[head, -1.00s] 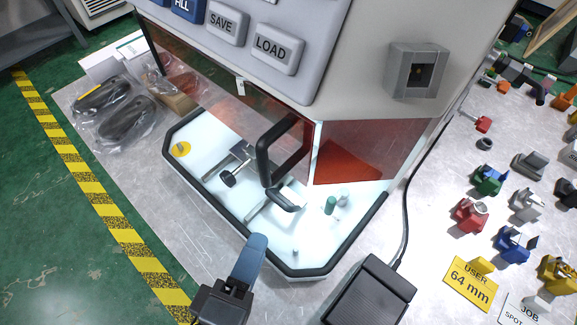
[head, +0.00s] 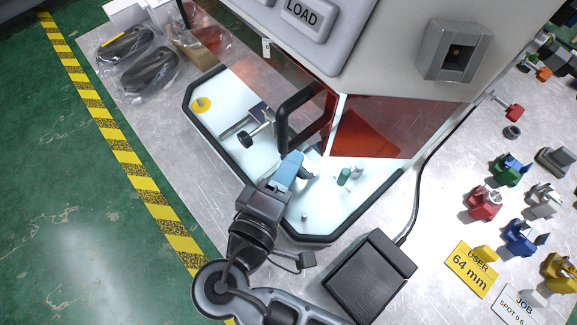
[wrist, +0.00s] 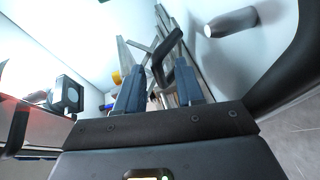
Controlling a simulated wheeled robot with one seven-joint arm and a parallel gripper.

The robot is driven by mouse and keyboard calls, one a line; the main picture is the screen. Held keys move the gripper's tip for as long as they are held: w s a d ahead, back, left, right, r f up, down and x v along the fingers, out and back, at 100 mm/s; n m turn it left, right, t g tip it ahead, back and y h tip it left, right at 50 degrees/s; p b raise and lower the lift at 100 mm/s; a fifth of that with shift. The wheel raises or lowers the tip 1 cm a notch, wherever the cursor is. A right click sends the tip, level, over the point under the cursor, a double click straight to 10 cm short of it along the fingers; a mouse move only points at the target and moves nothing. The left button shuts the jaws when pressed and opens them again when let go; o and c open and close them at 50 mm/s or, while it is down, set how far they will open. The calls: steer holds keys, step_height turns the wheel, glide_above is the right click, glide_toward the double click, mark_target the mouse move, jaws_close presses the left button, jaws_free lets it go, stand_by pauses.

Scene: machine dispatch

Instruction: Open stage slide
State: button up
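The stage slide is in the machine's white, lit bay, on metal rails. A black clamp knob (head: 246,141) sits on its far part in the head view, and a dark handle (head: 306,173) shows at its near end. My gripper (head: 294,165) reaches into the bay from the front, its blue fingers at the handle and partly covering it. In the wrist view my gripper (wrist: 160,82) has its two blue fingers apart, with the dark handle (wrist: 164,62) beyond and between their tips. I cannot tell whether they touch it.
The black door handle (head: 290,118) is close beside my fingers. A green peg (head: 344,176) stands right of them, and a grey peg (wrist: 232,21) shows in the wrist view. A dark rim (head: 318,238) edges the bay. A black pedal (head: 370,275) lies in front.

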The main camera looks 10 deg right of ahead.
jaws_close()
stand_by(0.6)
